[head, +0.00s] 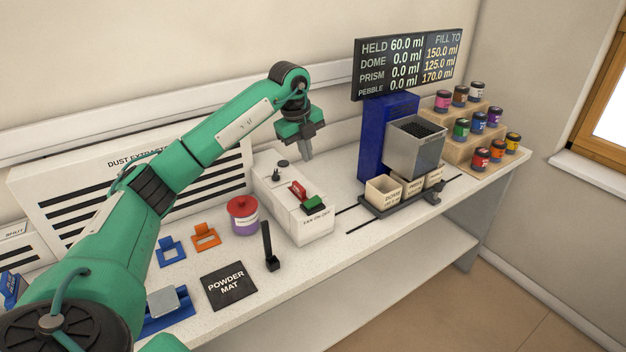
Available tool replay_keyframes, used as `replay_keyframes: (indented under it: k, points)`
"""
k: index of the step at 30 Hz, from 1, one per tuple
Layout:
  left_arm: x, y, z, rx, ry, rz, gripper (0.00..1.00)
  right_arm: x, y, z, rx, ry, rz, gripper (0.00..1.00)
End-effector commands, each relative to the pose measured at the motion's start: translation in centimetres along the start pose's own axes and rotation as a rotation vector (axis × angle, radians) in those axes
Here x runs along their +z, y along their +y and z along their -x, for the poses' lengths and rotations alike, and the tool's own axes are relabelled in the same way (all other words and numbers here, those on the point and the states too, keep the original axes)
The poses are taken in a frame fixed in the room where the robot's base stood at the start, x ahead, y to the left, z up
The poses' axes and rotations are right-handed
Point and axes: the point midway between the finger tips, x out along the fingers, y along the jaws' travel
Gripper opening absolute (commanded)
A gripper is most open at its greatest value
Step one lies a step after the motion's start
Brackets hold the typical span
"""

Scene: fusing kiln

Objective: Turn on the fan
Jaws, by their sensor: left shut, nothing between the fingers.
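A white fan switch box (290,213) stands on the bench, labelled "FAN ON/OFF" on its front. The dust extractor (108,182), a white slotted panel, stands at the back left and is partly hidden by my left arm. My left gripper (308,156) is shut and empty, pointing down above the back right of the box, apart from it. My right gripper is not in view.
A blue dispenser (378,136) with small bins stands right. Paint jars (481,157) fill the far right.

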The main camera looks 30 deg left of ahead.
Motion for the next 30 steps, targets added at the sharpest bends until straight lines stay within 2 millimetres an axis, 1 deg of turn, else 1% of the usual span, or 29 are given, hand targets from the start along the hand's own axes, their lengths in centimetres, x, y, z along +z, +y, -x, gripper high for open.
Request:
replay_keyframes:
  k: [5,15,18,21,24,30]
  points:
    - [-0.1,0.1,-2.0,0.005,0.003,-0.001,0.0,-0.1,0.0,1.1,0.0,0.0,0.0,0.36]
    - [-0.2,0.0,-9.2,0.005,0.004,-0.001,0.0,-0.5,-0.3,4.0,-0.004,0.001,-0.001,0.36]
    - [-0.1,0.0,-10.8,0.003,0.004,0.0,0.0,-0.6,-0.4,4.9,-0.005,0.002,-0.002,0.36]
    - [-0.1,-0.1,-12.2,0.002,0.003,-0.001,0.0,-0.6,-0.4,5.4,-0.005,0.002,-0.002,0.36]
    - [-0.1,-0.1,-13.1,0.0,0.003,-0.001,0.0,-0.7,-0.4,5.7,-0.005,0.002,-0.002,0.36]
    - [-0.1,0.0,-13.8,0.0,0.001,-0.001,0.0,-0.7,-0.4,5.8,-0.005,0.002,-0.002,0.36]
